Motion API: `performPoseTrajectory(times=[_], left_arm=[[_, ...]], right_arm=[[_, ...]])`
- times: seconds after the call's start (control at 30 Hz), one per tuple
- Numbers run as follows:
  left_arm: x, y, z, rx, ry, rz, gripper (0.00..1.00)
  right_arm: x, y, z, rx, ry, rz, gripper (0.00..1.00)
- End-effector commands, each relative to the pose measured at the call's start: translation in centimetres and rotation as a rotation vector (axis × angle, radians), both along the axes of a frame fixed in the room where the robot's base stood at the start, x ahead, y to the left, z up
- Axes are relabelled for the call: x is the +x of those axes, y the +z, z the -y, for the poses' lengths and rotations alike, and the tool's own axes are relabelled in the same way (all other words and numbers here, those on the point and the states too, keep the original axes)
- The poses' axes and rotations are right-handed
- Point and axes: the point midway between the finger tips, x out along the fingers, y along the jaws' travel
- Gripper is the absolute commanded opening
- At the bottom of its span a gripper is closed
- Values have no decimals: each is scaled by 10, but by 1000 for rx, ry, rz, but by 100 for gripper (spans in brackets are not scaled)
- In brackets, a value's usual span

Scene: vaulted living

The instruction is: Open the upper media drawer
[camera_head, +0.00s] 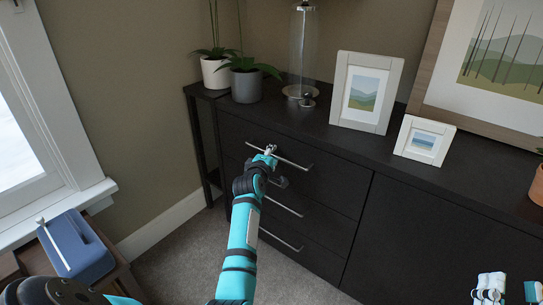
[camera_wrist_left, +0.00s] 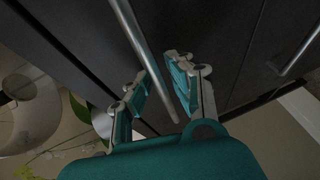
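The black media cabinet has a column of three drawers at its left, all closed. The upper drawer (camera_head: 312,186) has a long silver bar handle (camera_head: 292,162), which also crosses the left wrist view (camera_wrist_left: 134,32). My left gripper (camera_head: 270,150) is at the left part of this handle. In the left wrist view its two fingers (camera_wrist_left: 157,68) are apart, with the bar running between them; firm contact does not show. My right gripper (camera_head: 511,290) is at the bottom right corner, partly cut off, with its fingers apart and nothing seen between them.
Picture frames (camera_head: 366,92), a glass lamp (camera_head: 302,50) and potted plants (camera_head: 246,82) stand on or beside the cabinet top. A blue box (camera_head: 76,246) sits at lower left by the window. Carpet (camera_head: 192,262) in front of the drawers is clear.

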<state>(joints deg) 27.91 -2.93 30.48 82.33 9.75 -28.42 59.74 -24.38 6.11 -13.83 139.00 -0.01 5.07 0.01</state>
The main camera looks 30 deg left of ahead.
Motion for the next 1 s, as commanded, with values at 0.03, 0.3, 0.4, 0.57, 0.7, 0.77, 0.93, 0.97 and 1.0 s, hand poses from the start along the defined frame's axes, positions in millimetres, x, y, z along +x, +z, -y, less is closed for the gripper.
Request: performPoseTrajectory(times=[0.03, 0.3, 0.4, 0.57, 0.7, 0.77, 0.93, 0.97, 1.0], left_arm=[[0, 0, 0, 0, 0, 0, 20], [0, 0, 0, 0, 0, 0, 2], [0, 0, 0, 0, 0, 0, 0], [0, 0, 0, 1, 0, 1, 0], [0, 1, 0, 1, 0, 1, 0], [0, 1, 0, 2, 0, 0, 0], [-1, 1, 0, 2, 0, 0, 0], [-2, 1, 0, 3, 0, 0, 0], [-3, 2, 0, 3, 0, 0, 0]], right_arm=[[0, 0, 0, 0, 0, 1, 40], [0, 0, 0, 0, 0, -1, 40], [0, 0, 0, -1, 0, -2, 40], [0, 0, 0, -1, 0, -3, 40], [0, -1, 0, 0, 0, -3, 40], [0, -1, 0, 0, 0, -3, 40], [2, -1, 0, -4, -1, -18, 40], [3, -4, 0, -11, -3, -37, 40], [6, -9, 1, -20, -6, -69, 40]])
